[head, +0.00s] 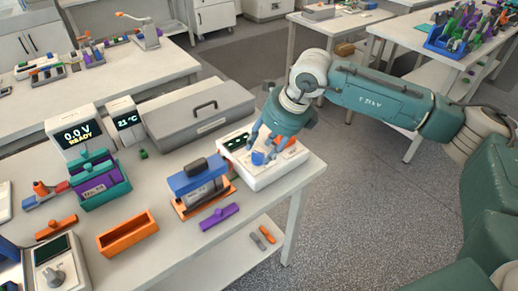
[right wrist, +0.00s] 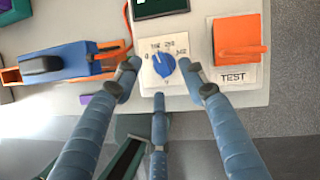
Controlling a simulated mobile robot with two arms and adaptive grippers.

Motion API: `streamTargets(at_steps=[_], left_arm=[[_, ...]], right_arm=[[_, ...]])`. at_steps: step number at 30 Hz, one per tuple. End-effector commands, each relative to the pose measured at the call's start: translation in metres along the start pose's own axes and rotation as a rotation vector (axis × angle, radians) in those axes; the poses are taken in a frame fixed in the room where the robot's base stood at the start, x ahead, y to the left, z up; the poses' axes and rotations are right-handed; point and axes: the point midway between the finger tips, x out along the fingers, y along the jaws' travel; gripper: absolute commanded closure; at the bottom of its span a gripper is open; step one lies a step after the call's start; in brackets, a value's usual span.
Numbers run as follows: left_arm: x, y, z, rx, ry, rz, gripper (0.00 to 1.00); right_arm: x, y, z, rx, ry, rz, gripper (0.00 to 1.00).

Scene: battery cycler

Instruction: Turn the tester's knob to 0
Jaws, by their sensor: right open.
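The tester (head: 285,171) is a white box at the right end of the table. Its blue knob (right wrist: 163,67) sits on a pale dial plate with printed numbers, a 0 at the left. I cannot make out clearly which number the knob points to. In the head view the knob (head: 258,158) shows between my fingers. My right gripper (head: 264,150) is open over the tester. In the right wrist view its blue fingers (right wrist: 163,80) stand to the left, right and below the knob; contact cannot be told. My left gripper is out of view.
An orange switch (right wrist: 238,40) marked TEST is just right of the dial, close to a finger. A dark screen (right wrist: 160,6) lies above it. A blue-and-orange device (head: 200,180) stands left of the tester, and a grey case (head: 195,115) behind.

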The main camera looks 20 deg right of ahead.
Motion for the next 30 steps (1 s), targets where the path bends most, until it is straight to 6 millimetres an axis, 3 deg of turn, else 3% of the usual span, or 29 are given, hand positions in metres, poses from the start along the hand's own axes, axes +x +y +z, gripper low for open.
streamTargets(at_steps=[7,17,18,24,30], left_arm=[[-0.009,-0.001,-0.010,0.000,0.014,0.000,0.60],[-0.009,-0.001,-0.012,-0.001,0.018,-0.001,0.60],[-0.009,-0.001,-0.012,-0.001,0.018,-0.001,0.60],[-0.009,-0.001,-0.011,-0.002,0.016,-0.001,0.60],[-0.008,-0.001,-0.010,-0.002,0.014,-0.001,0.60]], right_arm=[[0.029,0.001,0.001,-0.001,0.000,0.001,0.58],[0.035,0.001,0.000,-0.001,-0.002,0.001,0.58],[0.035,0.001,0.000,-0.001,-0.002,0.001,0.60],[0.035,0.001,0.001,-0.001,-0.002,0.001,1.00],[0.035,0.000,0.000,-0.005,-0.002,0.003,1.00]])
